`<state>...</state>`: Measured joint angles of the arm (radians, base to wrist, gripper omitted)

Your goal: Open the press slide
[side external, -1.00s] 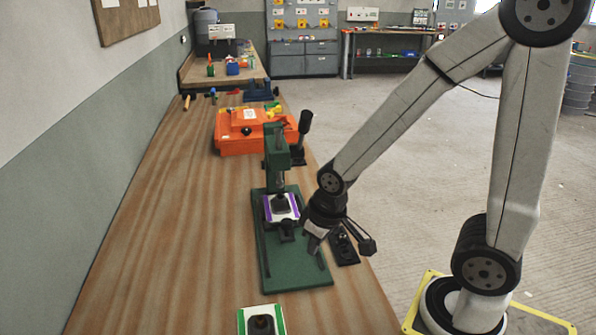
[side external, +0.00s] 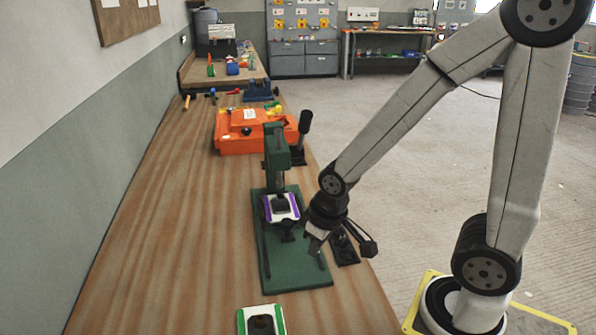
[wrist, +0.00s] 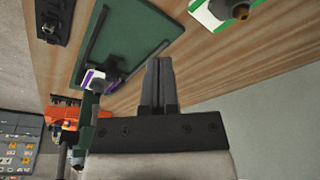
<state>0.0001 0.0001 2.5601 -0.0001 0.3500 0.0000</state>
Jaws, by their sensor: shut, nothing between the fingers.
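The green press stands on the bench, with its column (side external: 277,150) at the back and its flat base (side external: 290,268) in front. The slide carries a white plate with purple edges (side external: 269,212) and a dark part on top. A small black handle (side external: 288,236) sticks out at the slide's front. In the wrist view the plate (wrist: 95,80) lies left of my fingers. My gripper (side external: 313,248) is low over the right side of the base, beside the handle. Its fingers (wrist: 157,62) are together and empty. Whether they touch the handle is unclear.
A white plate with green edges (side external: 244,322) lies on the bench in front of the press. A black fixture (side external: 346,250) is partly hidden behind my gripper. An orange case (side external: 240,144) stands behind the press. The bench left of the press is clear.

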